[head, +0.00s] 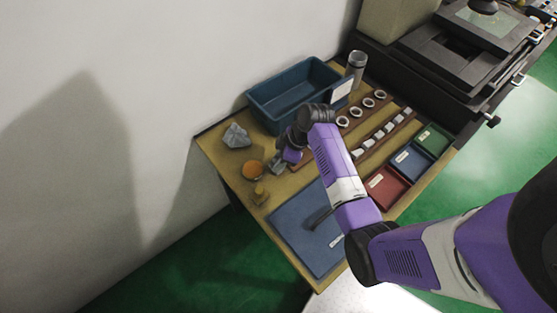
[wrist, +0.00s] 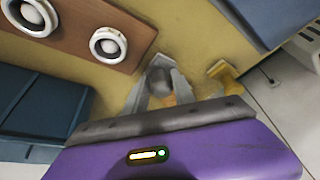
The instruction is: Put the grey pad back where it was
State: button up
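My gripper (wrist: 158,80) is low over the left part of the wooden bench. In the wrist view its two light grey fingers stand on either side of a small, rounded dark grey thing, which looks like the grey pad (wrist: 156,86). The fingers appear to hold it. My gripper also shows in the head view (head: 277,167), where the pad cannot be told apart from the fingers. An orange round pad (head: 252,170) lies on the bench just left of my gripper. A bit of orange shows between the fingers in the wrist view.
A crumpled grey cloth (head: 237,135) and a small brass piece (head: 259,194) lie near. A blue bin (head: 265,105) stands behind. A blue mat (head: 290,226) with a dark tool lies in front. Racks of rings (head: 343,121) and red, blue and green trays (head: 388,187) are right.

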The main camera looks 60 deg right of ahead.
jog(key=shift+o, duration=1.1)
